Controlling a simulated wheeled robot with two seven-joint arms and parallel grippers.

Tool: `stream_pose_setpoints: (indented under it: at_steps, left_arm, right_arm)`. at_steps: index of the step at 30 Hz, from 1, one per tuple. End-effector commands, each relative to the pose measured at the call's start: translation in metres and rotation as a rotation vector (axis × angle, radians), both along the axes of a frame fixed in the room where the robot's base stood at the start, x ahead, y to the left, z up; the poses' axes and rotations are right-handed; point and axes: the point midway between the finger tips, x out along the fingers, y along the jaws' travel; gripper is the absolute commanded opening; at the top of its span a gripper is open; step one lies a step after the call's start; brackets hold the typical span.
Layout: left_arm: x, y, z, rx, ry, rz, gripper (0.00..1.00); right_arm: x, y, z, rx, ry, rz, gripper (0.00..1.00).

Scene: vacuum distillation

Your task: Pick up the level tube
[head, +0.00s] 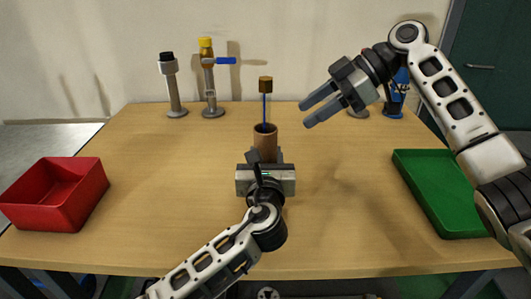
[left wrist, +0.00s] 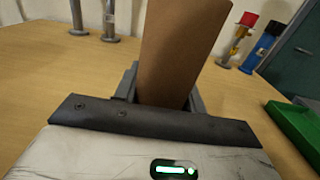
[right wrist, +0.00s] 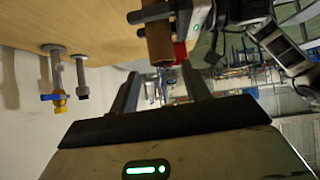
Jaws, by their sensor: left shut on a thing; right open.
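A brown tube (head: 265,138) stands upright near the middle of the table, with a thin blue rod (head: 264,108) rising from its open top to a brown cap (head: 265,84). I cannot tell for sure which part is the level tube. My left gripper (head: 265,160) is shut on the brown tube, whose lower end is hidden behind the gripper. In the left wrist view the brown tube (left wrist: 182,50) rises between the fingers. My right gripper (head: 304,115) is open and empty, above the table to the right of the rod. The brown tube also shows in the right wrist view (right wrist: 159,45).
A grey stand with a dark top (head: 173,88) and a stand with a yellow top and blue handle (head: 209,82) are at the back left. A blue item (head: 395,100) is partly hidden behind my right arm. A red bin (head: 58,195) is left, a green tray (head: 425,200) right.

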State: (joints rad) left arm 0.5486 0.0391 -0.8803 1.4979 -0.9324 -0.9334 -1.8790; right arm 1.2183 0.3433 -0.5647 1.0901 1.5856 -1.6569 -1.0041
Motion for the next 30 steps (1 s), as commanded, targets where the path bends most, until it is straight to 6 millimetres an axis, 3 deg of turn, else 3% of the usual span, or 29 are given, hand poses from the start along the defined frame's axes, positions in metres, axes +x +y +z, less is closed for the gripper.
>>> stream_pose_setpoints:
  at_steps: [5,9,12,18,23,30]
  left_arm:
    - [0.0,0.0,-0.001,0.0,0.001,-0.001,0.0]
    - [0.0,0.0,-0.001,0.0,0.002,-0.001,0.0]
    - [0.0,0.0,-0.001,0.0,0.002,-0.001,0.0]
    - [0.0,0.0,-0.001,0.001,0.002,0.0,0.0]
    - [0.0,0.0,-0.001,0.0,0.002,0.0,0.0]
    - [0.0,0.0,-0.001,0.0,0.001,0.0,0.0]
  right_arm:
    - [-0.003,0.028,0.052,-0.124,-0.324,0.225,0.47]
    - [-0.015,0.059,0.101,-0.338,-0.677,0.536,0.47]
    - [-0.028,0.079,0.114,-0.576,-0.809,0.788,0.47]
    - [-0.043,0.089,0.137,-0.935,-0.909,1.12,0.47]
    - [-0.043,0.088,0.135,-1.033,-0.913,1.208,0.47]
    - [-0.028,0.087,0.097,-1.035,-0.913,1.213,0.47]
